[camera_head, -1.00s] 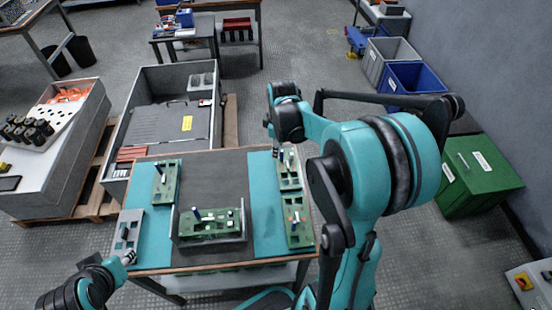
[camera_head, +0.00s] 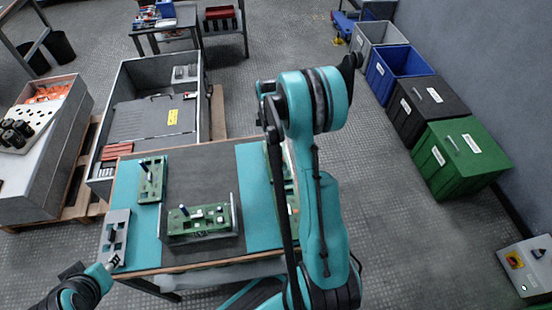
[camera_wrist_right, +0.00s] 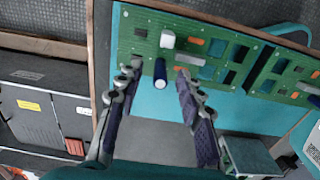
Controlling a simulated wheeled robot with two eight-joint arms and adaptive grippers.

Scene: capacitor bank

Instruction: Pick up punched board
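A green board with punched rectangular slots (camera_wrist_right: 208,50) lies on the teal mat in the right wrist view, with a white block and a blue cylinder (camera_wrist_right: 160,73) on it. My right gripper (camera_wrist_right: 158,75) is open over it; the cylinder shows between the fingers, and I cannot tell whether they touch the board. A second slotted green board (camera_wrist_right: 290,75) adjoins it at the right. In the head view my right arm mostly hides the boards on that side (camera_head: 293,200). More green boards lie at left (camera_head: 152,178) and centre (camera_head: 200,221). My left gripper (camera_head: 108,268) is near the front-left table corner.
A grey slotted board (camera_head: 115,238) lies at the table's left edge. A grey crate (camera_head: 195,118) stands behind the table. A white holed panel with black cylinders (camera_head: 32,118) is at far left. Grey, blue, black and green bins (camera_head: 462,160) line the right wall.

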